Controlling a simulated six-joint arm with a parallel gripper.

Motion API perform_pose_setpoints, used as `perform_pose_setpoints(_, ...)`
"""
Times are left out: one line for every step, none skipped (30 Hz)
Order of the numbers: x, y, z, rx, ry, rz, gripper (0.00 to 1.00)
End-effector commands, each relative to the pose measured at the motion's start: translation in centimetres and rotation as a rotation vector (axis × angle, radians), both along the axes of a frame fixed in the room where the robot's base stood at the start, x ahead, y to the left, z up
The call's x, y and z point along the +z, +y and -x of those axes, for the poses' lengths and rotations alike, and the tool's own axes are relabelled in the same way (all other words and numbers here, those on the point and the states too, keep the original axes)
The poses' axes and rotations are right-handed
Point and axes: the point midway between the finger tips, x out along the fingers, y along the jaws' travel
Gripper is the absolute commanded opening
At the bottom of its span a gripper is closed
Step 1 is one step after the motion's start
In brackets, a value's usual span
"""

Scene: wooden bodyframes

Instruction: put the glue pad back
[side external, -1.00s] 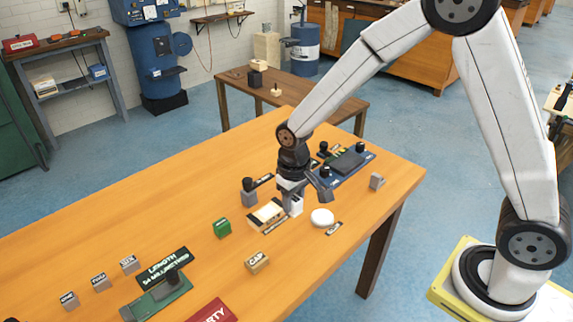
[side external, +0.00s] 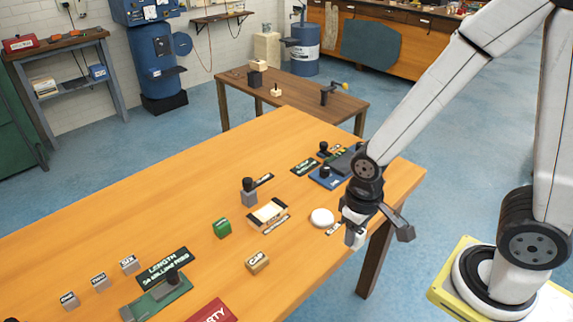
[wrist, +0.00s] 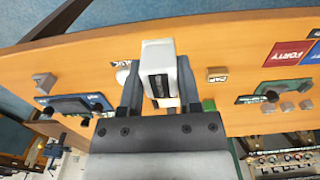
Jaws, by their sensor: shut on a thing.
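My gripper (side external: 355,238) is shut on a white-and-grey block, apparently the glue pad. In the wrist view the block (wrist: 158,70) sits between both fingers, its pale face toward the camera. In the side view the gripper is above the table's right front edge, and my wrist hides part of the tabletop behind it. The wooden frame (side external: 268,213) lies further left.
A blue tray (side external: 322,181) with black-knobbed tools is behind the gripper. A grey stamp-like block (side external: 249,192), a green block (side external: 222,228) and the CAP block (side external: 258,262) stand to the left. In the wrist view a small grey block (wrist: 43,82) stands near the table edge.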

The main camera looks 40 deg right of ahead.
Motion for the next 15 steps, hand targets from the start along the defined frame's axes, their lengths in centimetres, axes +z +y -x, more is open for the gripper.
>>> perform_pose_setpoints(0.0, 0.0, 0.0, 0.000, 0.000, 0.000, 0.00)
perform_pose_setpoints(0.0, 0.0, 0.0, 0.000, 0.000, 0.000, 0.00)
perform_pose_setpoints(0.0, 0.0, 0.0, 0.000, 0.000, 0.000, 0.00)
perform_pose_setpoints(0.0, 0.0, -0.1, 0.000, 0.000, 0.000, 0.00)
perform_pose_setpoints(-0.1, 0.0, -0.2, 0.000, 0.000, 0.000, 0.00)
perform_pose_setpoints(-0.1, 0.0, -0.3, 0.000, 0.001, 0.000, 0.00)
perform_pose_setpoints(-0.2, 0.0, -0.4, 0.000, 0.001, 0.000, 0.00)
perform_pose_setpoints(-0.3, 0.1, -0.6, 0.000, 0.002, 0.000, 0.00)
perform_pose_setpoints(-0.4, 0.1, -0.9, 0.000, 0.002, 0.000, 0.00)
perform_pose_setpoints(-0.5, 0.1, -1.1, 0.000, 0.001, 0.000, 0.00)
perform_pose_setpoints(-0.6, 0.2, -1.4, 0.000, 0.002, 0.000, 0.00)
perform_pose_setpoints(-0.8, 0.2, -1.7, 0.000, 0.003, 0.000, 0.00)
perform_pose_setpoints(-0.9, 0.2, -2.0, -0.001, 0.002, 0.000, 0.00)
perform_pose_setpoints(-1.1, 0.3, -2.3, -0.001, 0.003, 0.000, 0.00)
perform_pose_setpoints(-1.3, 0.3, -2.8, -0.001, 0.002, 0.000, 0.00)
